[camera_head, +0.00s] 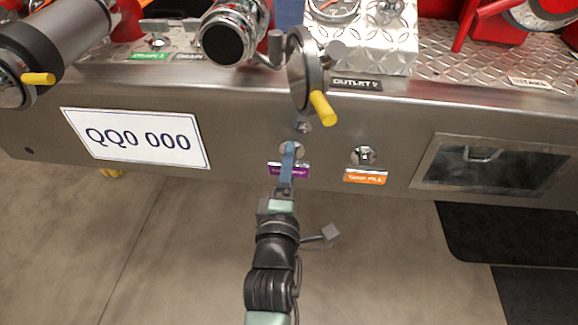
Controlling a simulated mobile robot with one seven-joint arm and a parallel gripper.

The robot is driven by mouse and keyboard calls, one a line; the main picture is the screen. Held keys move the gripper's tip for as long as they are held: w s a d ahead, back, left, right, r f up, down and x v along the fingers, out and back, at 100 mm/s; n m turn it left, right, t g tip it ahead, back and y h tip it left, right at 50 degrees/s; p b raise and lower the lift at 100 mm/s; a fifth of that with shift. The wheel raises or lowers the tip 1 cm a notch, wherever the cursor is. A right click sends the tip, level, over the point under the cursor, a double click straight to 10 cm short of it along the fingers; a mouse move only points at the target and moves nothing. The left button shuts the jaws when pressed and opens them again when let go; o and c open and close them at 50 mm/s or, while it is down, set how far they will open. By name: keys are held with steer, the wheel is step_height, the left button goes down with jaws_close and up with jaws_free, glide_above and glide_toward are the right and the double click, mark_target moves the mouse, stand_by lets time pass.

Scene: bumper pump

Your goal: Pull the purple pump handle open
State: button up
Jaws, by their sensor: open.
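The purple pump handle (299,150) is a small silver fitting on the steel bumper face, with a purple label plate (303,171) at its lower edge. My gripper (289,148) reaches up from below, its blue finger part overlapping the handle and the label in the picture. It is open. The fingers cover part of the handle, so I cannot tell whether they touch it or are around it.
A similar handle with an orange label (364,178) is to the right. A yellow-tipped crank wheel (308,75) hangs above the purple handle. A white number plate (138,138) is at left and a recessed window (490,165) at right. Floor below is clear.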

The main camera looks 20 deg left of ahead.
jaws_close()
stand_by(1.3)
